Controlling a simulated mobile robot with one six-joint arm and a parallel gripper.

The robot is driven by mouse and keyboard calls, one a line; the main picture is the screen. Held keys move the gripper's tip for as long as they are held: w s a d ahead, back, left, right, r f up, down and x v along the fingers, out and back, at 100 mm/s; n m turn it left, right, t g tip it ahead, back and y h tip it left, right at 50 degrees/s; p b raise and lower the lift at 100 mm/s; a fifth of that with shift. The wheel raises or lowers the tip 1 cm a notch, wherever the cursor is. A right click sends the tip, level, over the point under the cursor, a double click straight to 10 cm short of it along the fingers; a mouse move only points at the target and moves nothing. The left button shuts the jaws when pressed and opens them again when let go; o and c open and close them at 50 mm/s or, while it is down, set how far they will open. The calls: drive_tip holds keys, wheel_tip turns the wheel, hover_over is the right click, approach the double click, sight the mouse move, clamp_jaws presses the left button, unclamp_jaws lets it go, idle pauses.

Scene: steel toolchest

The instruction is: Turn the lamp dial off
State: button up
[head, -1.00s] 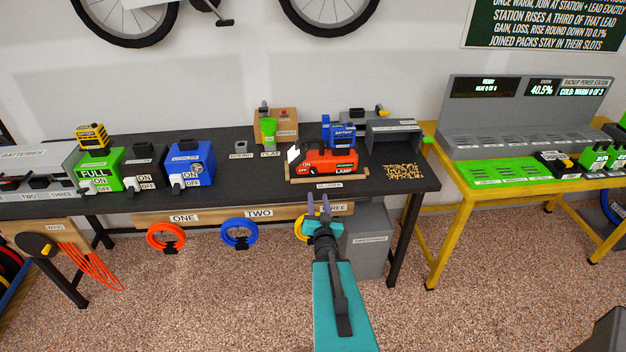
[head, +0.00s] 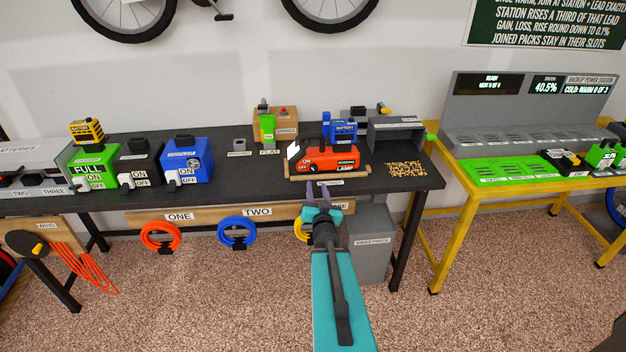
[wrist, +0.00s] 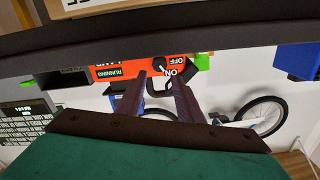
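The lamp (head: 335,160) is an orange-red box with ON, OFF and LAMP labels, standing on the dark bench inside a low wooden edging. It also shows upside down in the wrist view (wrist: 130,72), with a green RUNNING label. A small dark dial (wrist: 159,66) sits beside its ON and OFF words; its exact setting is too small to read surely. My gripper (head: 317,190) is in front of the bench's front edge, below the lamp. In the wrist view its two fingers (wrist: 162,80) are spread with nothing between them, and they overlap the lamp's image near the dial.
The dark bench edge (wrist: 230,38) crosses the wrist view near the fingers. A blue battery (head: 341,131) stands behind the lamp. A blue cooler (head: 188,158) is to the left, a grey bin (head: 368,250) below, and a yellow-framed station table (head: 470,190) to the right.

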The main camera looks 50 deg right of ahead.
sight(314, 170)
drive_tip(key=shift+w+d+f+b, duration=0.1)
drive_tip(key=shift+w+d+b, duration=0.35)
drive_tip(key=shift+b, duration=0.6)
drive_tip(key=shift+w+d+b, duration=0.1)
drive_tip(key=shift+w+b, duration=0.2)
drive_tip(key=shift+b, duration=0.5)
drive_tip(key=b+x, duration=0.2)
drive_tip(key=b, duration=0.5)
drive_tip(key=shift+b, duration=0.3)
drive_tip(key=w+b, duration=0.1)
drive_tip(key=b, duration=0.1)
drive_tip(key=shift+d+f+b, duration=0.1)
drive_tip(key=shift+d+b, duration=0.2)
drive_tip(key=shift+d, duration=0.05)
drive_tip(key=shift+w+d+b, duration=0.25)
drive_tip(key=shift+b, duration=0.6)
drive_tip(key=shift+w+d+b, duration=0.2)
drive_tip(key=shift+d+b, duration=0.05)
drive_tip(key=shift+b, duration=0.55)
drive_tip(key=shift+r+x, duration=0.1)
drive_tip(key=shift+x, duration=0.6)
drive_tip(key=shift+r+x, duration=0.15)
drive_tip(key=shift+x, duration=0.55)
